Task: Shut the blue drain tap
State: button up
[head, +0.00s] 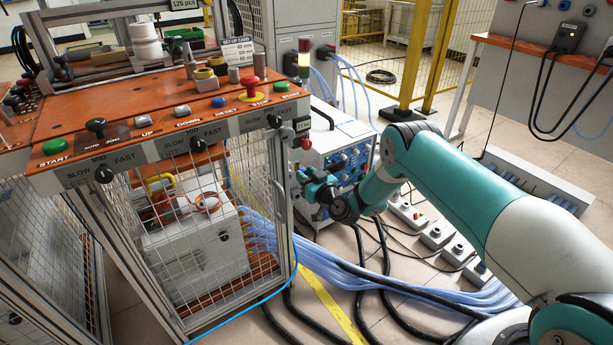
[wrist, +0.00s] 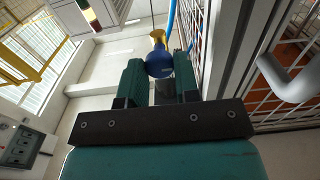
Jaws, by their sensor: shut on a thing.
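The blue drain tap (wrist: 159,66) shows in the wrist view between my fingertips, with a yellow brass-like part (wrist: 157,39) just beyond it. My gripper (wrist: 158,75) has its two teal fingers on either side of the blue part and is closed on it. In the head view my gripper (head: 308,184) is at the right side of the caged bench, in front of the grey control cabinet. The tap cannot be made out there. Whether the tap is open or shut cannot be told.
The bench's mesh cage (head: 262,205) stands close beside my gripper. The control cabinet (head: 342,150) with knobs is just behind it. Pale blue hoses (head: 330,272) and black cables run over the floor. A grey bent pipe or handle (wrist: 285,83) shows at right in the wrist view.

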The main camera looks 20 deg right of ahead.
jog(key=shift+m, duration=0.3)
jog(key=m+b, duration=0.2)
jog(key=m, duration=0.6)
jog(key=m+b, duration=0.3)
jog(key=m, duration=0.6)
jog(key=shift+d+f, duration=0.1)
jog(key=shift+f, duration=0.1)
jog(key=shift+m, duration=0.3)
jog(key=o, duration=0.9)
